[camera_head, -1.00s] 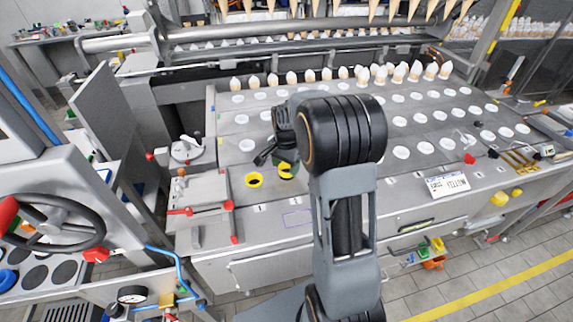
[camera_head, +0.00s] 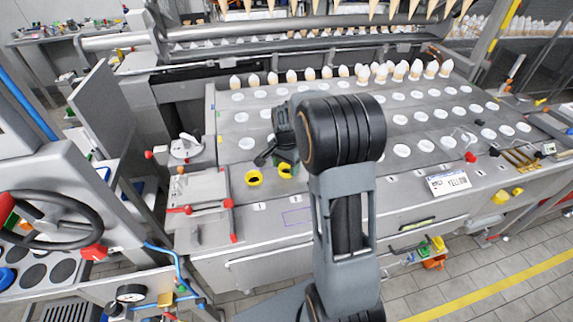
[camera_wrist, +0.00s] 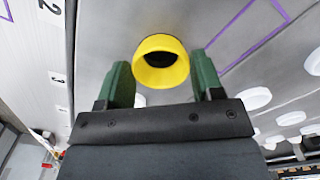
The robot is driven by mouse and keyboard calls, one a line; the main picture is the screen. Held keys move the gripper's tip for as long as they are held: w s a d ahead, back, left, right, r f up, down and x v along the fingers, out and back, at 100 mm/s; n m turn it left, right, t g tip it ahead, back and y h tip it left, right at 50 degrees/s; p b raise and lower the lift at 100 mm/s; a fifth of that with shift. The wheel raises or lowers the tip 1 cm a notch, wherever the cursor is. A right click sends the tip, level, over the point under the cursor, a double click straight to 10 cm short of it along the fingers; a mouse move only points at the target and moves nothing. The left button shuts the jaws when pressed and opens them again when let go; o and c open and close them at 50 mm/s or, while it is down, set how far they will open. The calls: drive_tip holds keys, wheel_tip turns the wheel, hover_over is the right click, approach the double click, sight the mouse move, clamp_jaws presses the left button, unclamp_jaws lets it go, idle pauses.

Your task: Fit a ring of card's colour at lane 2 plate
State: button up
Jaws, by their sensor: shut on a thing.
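A yellow ring (camera_wrist: 160,65) with a dark opening sits between the green fingers of my gripper (camera_wrist: 163,82) in the wrist view, and the fingers are shut on it. In the head view this ring (camera_head: 286,171) shows under my gripper at the front of the machine plate (camera_head: 225,150), behind the small label 2 (camera_head: 295,198). I cannot tell whether it touches the plate. A second yellow ring (camera_head: 254,178) stands to its left, behind label 1 (camera_head: 260,206). A white card (camera_head: 448,182) lies at front right, its upside-down print looking like YELLOW.
Rows of white round holes (camera_head: 402,150) cover the plate, with white-tipped cones (camera_head: 325,73) along the back. A clamp with red handles (camera_head: 198,200) stands left. A purple outline (camera_head: 298,217) marks bare plate in front. My arm hides part of the middle.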

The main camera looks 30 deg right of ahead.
drive_tip(key=shift+f+b, duration=0.4)
drive_tip(key=shift+f, duration=0.3)
drive_tip(key=o, duration=0.8)
drive_tip(key=shift+r, duration=0.15)
wheel_tip(320, 180, up, 14)
drive_tip(key=shift+f, duration=0.2)
drive_tip(key=s+a+f+n+t, duration=0.1)
drive_tip(key=s+a+n, duration=0.2)
drive_tip(key=s, duration=0.3)
drive_tip(key=s+a+f+n+t, duration=0.1)
drive_tip(key=s+a+n, duration=0.2)
drive_tip(key=s+n, duration=0.2)
drive_tip(key=s+a+f+n+t, duration=0.1)
drive_tip(key=s+a+n, duration=0.2)
drive_tip(key=s, duration=0.4)
drive_tip(key=shift+s+a+f+n+t, duration=0.15)
drive_tip(key=shift+s+n+t, duration=0.2)
drive_tip(key=shift+n, duration=0.35)
